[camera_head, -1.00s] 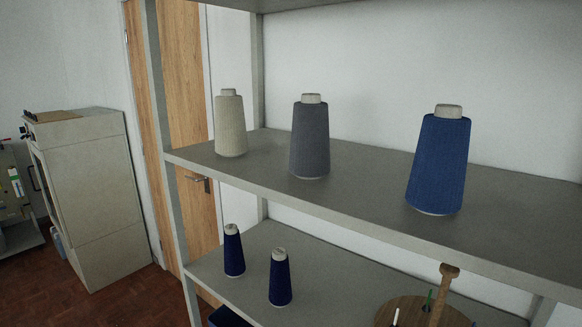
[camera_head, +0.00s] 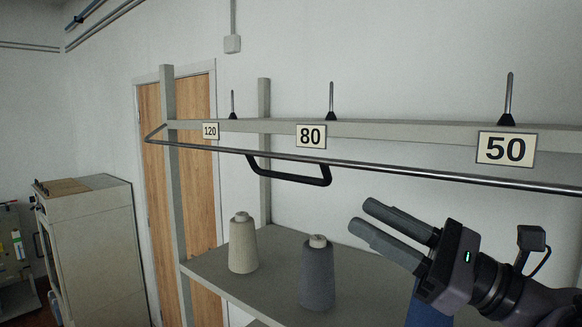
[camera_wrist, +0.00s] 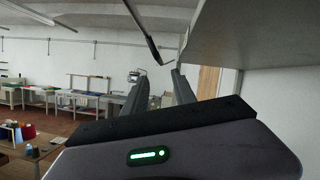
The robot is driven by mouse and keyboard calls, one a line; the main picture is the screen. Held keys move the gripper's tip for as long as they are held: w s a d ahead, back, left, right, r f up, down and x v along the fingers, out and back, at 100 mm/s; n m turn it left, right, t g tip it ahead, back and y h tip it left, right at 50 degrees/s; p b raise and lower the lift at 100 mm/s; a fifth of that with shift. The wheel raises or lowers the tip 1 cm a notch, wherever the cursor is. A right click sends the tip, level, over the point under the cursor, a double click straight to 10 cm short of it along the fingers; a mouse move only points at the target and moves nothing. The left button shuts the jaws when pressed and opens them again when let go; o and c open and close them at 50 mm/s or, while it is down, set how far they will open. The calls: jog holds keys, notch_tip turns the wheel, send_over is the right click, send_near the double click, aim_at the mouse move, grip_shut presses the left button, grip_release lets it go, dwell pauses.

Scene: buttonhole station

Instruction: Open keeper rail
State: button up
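The keeper rail (camera_head: 400,168) is a thin metal rod along the front of the top shelf, bent back at its left end. A black handle (camera_head: 290,178) hangs from it, left of centre. My gripper (camera_head: 359,216) is below the rail, right of the handle and apart from it in the picture, fingers pointing left. The wrist view shows its two fingers (camera_wrist: 158,88) spread with nothing between them. A dark bar (camera_wrist: 143,33) beyond the fingertips there looks like part of the rail or handle; I cannot tell which.
The top shelf edge (camera_head: 390,130) carries labels 120, 80 (camera_head: 311,136) and 50 (camera_head: 506,149). A beige cone (camera_head: 242,246) and a grey cone (camera_head: 317,272) stand on the shelf below. A blue cone (camera_head: 425,312) is mostly hidden behind my gripper. A grey cabinet (camera_head: 95,250) stands at left.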

aim_at(296, 178)
jog(key=p+x, duration=0.3)
jog(key=x, duration=1)
jog(key=shift+a, duration=0.15)
jog(key=shift+c, duration=0.2)
grip_shut()
jog(key=shift+r+p, duration=0.1)
jog(key=shift+p, duration=0.2)
